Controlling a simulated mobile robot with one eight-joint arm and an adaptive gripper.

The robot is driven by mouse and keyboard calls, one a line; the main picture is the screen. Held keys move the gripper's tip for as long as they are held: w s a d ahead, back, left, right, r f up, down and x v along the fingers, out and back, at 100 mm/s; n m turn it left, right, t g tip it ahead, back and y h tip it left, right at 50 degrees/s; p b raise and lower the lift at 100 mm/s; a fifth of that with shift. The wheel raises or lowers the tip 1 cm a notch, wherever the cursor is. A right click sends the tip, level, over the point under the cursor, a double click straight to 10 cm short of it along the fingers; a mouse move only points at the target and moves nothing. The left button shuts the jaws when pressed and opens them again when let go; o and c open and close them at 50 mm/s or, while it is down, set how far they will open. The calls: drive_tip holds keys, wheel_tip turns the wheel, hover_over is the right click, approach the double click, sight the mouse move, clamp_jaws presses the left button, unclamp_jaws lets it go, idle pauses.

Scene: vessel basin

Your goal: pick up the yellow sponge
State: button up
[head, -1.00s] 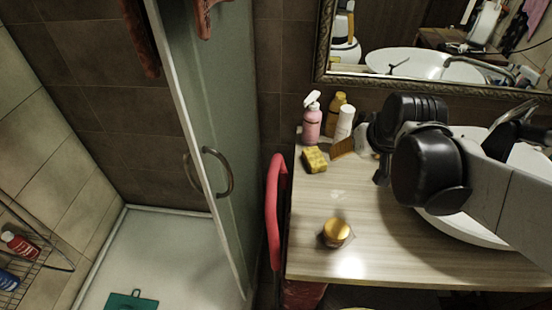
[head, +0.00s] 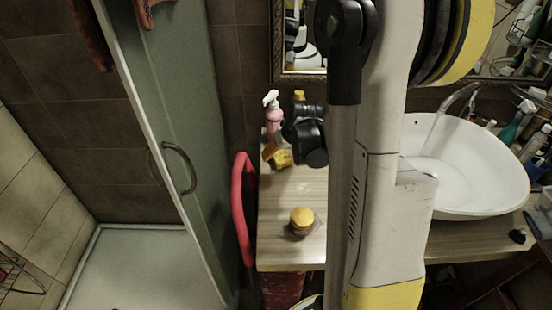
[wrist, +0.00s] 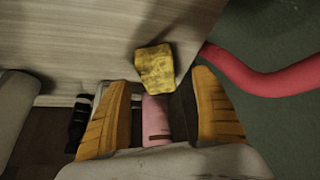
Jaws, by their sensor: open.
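The yellow sponge (head: 284,159) lies on the wooden counter near its left edge, by the back wall. My gripper (head: 271,150) is right beside it in the head view, and part of the gripper and wrist hides things behind. In the wrist view the sponge (wrist: 155,66) lies ahead of and between the tips of my gripper (wrist: 163,80). The orange fingers are spread wide, with nothing held between them. I cannot tell whether a finger touches the sponge.
A pink pump bottle (head: 273,117) stands behind the gripper; it also shows between the fingers in the wrist view (wrist: 155,118). A yellow-lidded jar (head: 302,217) stands at the counter's front. A red curved frame (head: 240,205) runs along the left edge. A white basin (head: 480,165) is right.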

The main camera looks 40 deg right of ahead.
sight(279, 153)
drive_tip(key=b+x, duration=0.1)
drive_tip(key=x, duration=0.1)
drive_tip(key=b+x, duration=0.1)
drive_tip(key=x, duration=0.2)
drive_tip(key=shift+w+d+f+b, duration=0.2)
drive_tip(key=shift+d+b, duration=0.05)
drive_tip(key=shift+b, duration=0.15)
drive_tip(key=shift+s+r, duration=0.1)
drive_tip(key=shift+r, duration=0.05)
drive_tip(key=c, duration=0.9)
drive_tip(key=shift+r+p, duration=0.35)
drive_tip(key=shift+r, duration=0.1)
drive_tip(key=r+p, duration=0.1)
drive_tip(key=r, duration=0.1)
drive_tip(key=r+p, duration=0.1)
drive_tip(key=r, duration=0.1)
drive_tip(key=shift+s+d, duration=0.15)
drive_tip(key=shift+s, duration=0.05)
drive_tip(key=s+d+r+p, duration=0.1)
drive_tip(key=s+d+r, duration=0.1)
drive_tip(key=s, duration=0.1)
drive_tip(key=s+d+r+p, duration=0.1)
drive_tip(key=s+d+r, duration=0.1)
drive_tip(key=s, duration=0.1)
drive_tip(key=s+d+r+p, duration=0.1)
drive_tip(key=s+d+r, duration=0.1)
drive_tip(key=s, duration=0.1)
drive_tip(key=shift+s+p, duration=0.15)
drive_tip(key=shift+p, duration=0.2)
